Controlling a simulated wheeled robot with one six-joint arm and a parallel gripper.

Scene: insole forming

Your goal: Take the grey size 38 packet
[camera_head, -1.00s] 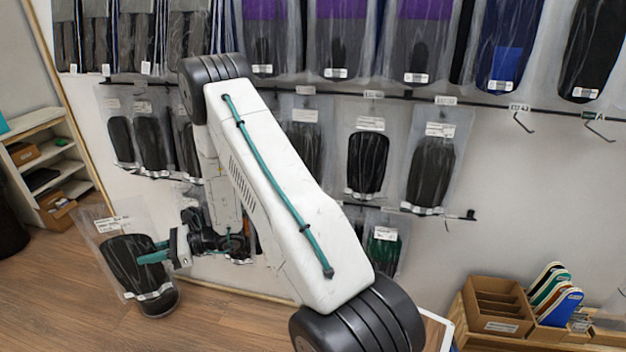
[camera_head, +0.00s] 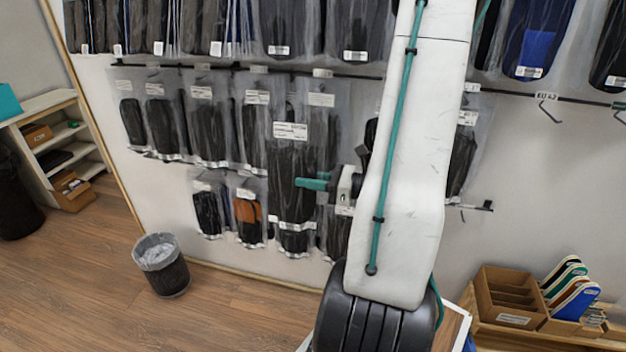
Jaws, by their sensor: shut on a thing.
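My gripper (camera_head: 312,184) has teal fingers and is shut on a clear packet (camera_head: 291,150) with a dark grey insole inside and a white label near its top. The packet hangs upright in front of the wall rack and overlaps other packets behind it. I cannot read the size on its label. My white arm covers part of the rack to the right of the gripper, so some packets there are hidden.
Rows of similar packets hang on wall rails (camera_head: 300,72). Bare hooks (camera_head: 547,108) are at the right. A waste bin (camera_head: 162,266) stands on the floor at left. A cardboard box (camera_head: 503,318) and coloured insoles (camera_head: 574,300) sit at lower right.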

